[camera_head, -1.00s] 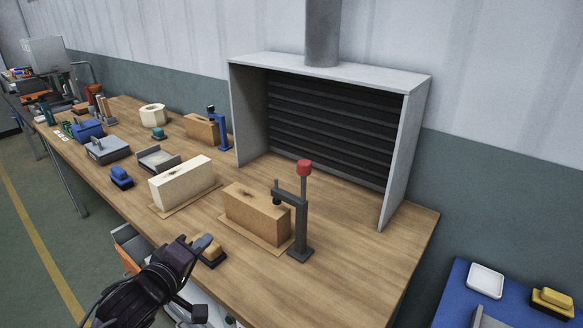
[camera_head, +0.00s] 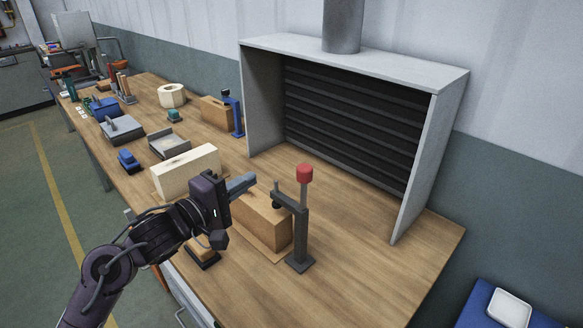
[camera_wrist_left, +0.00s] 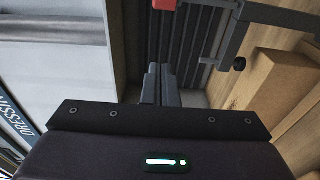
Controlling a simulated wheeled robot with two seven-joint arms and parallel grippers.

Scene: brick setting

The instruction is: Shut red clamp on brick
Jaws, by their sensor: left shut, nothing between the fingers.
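The red clamp (camera_head: 300,232) is a dark grey post on the bench with an upright handle topped by a red knob (camera_head: 304,174). Its short arm reaches left over the end of a tan brick (camera_head: 262,218), with a dark pad at its tip; I cannot tell if the pad touches the brick. My left gripper (camera_head: 243,184) is shut and empty, left of the clamp and in front of the brick in the picture, hiding part of it. In the left wrist view the fingers (camera_wrist_left: 160,84) point toward the red knob (camera_wrist_left: 164,4), with the brick (camera_wrist_left: 268,78) at right.
A cream block (camera_head: 185,172) stands left of the tan brick. A grey hood (camera_head: 420,160) stands behind. A blue clamp (camera_head: 234,112) with another brick is farther back. A wooden-topped brush (camera_head: 203,252) lies below my gripper. The bench right of the clamp is clear.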

